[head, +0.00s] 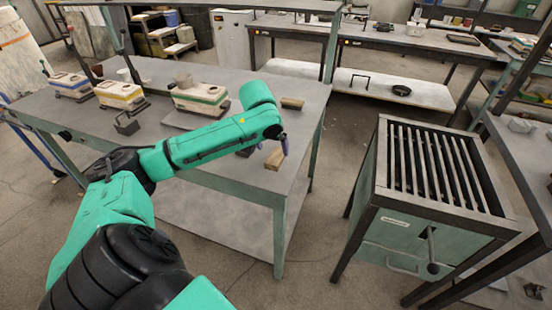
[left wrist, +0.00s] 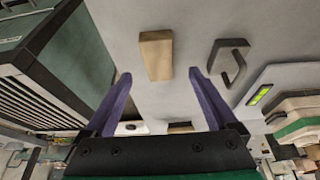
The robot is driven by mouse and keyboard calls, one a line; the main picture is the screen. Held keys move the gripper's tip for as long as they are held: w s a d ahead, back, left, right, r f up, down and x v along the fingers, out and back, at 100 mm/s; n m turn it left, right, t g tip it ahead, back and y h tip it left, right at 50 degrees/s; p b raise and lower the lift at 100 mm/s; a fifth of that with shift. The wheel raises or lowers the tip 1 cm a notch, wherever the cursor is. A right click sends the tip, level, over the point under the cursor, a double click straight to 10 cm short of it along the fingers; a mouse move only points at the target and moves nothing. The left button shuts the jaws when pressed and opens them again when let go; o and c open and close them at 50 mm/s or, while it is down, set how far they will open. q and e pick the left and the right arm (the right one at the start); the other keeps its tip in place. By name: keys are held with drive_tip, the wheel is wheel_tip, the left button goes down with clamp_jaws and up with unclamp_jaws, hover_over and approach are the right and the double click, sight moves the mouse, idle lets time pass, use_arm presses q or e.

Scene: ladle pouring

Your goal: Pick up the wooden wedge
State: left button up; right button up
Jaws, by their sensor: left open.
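A tan wooden wedge (head: 274,158) lies on the near right part of the grey workbench (head: 215,158). In the left wrist view the wedge (left wrist: 156,55) shows as a plain block lying just beyond the fingertips, about centred on the gap. My left gripper (head: 284,143) reaches over the bench beside the wedge in the head view. In the left wrist view its two purple fingers (left wrist: 159,73) are wide apart with nothing between them. A second wooden piece (head: 292,103) lies farther back on the bench; the gripper base partly hides a similar piece (left wrist: 180,127). My right gripper is not in view.
A dark handled piece (left wrist: 230,62) lies close beside the wedge. Several moulding boxes, one with a green stripe (head: 200,97), stand farther left on the bench. A slatted metal stand (head: 430,165) stands to the right, across a floor gap.

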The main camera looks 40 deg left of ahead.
sight(276, 157)
use_arm(q)
drive_tip(key=x, duration=0.5)
drive_tip(key=shift+d+f, duration=0.1)
drive_tip(key=shift+f, duration=0.1)
clamp_jaws()
drive_tip(key=shift+r, duration=0.1)
